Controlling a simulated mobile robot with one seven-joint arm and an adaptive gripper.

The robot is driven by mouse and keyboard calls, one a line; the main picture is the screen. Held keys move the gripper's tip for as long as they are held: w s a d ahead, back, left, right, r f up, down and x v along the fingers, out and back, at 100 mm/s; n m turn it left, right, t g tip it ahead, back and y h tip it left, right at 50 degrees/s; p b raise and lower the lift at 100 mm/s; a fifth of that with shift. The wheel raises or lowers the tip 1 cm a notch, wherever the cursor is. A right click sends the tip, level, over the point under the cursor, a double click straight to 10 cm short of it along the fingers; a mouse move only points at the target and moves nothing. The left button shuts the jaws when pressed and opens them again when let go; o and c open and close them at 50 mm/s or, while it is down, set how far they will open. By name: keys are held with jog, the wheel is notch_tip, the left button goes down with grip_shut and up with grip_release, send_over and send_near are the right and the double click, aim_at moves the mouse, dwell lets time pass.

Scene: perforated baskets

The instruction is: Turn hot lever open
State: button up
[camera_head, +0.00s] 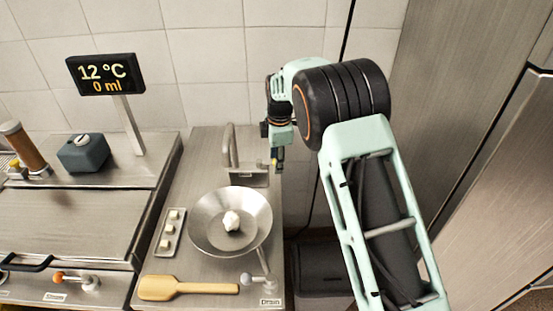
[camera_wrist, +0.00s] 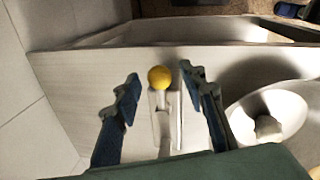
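My gripper (camera_wrist: 157,82) is open, with its two dark fingers apart in the wrist view. A yellow ball knob (camera_wrist: 160,77) on a light metal lever sits between the fingers, with gaps on both sides. I cannot read a label on this lever to tell whether it is hot. In the head view my gripper (camera_head: 277,158) hangs beside the metal faucet (camera_head: 229,145), at its right. My gripper hides most of the lever there. The display (camera_head: 105,74) reads 12 °C and 0 ml.
A metal bowl (camera_head: 204,231) with a white lump stands below the faucet; its rim is close right in the wrist view (camera_wrist: 236,112). A wooden spatula (camera_head: 165,288), a tray (camera_head: 170,232) and a drain lever (camera_head: 262,283) lie around it. A tiled wall stands behind.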

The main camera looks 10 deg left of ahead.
grip_shut()
dwell(0.4)
jog(key=shift+s+a+m+h+b, duration=0.3)
jog(key=shift+s+m, duration=0.55)
jog(key=shift+m, duration=1.15)
jog(key=shift+s+a+m+h+b, duration=0.15)
jog(key=shift+s+a+m+h, duration=0.5)
jog(key=shift+m, duration=1.35)
jog(key=shift+s+m+h+b, duration=0.2)
jog(key=shift+s+m, duration=0.85)
jog(key=shift+m, duration=0.95)
grip_release()
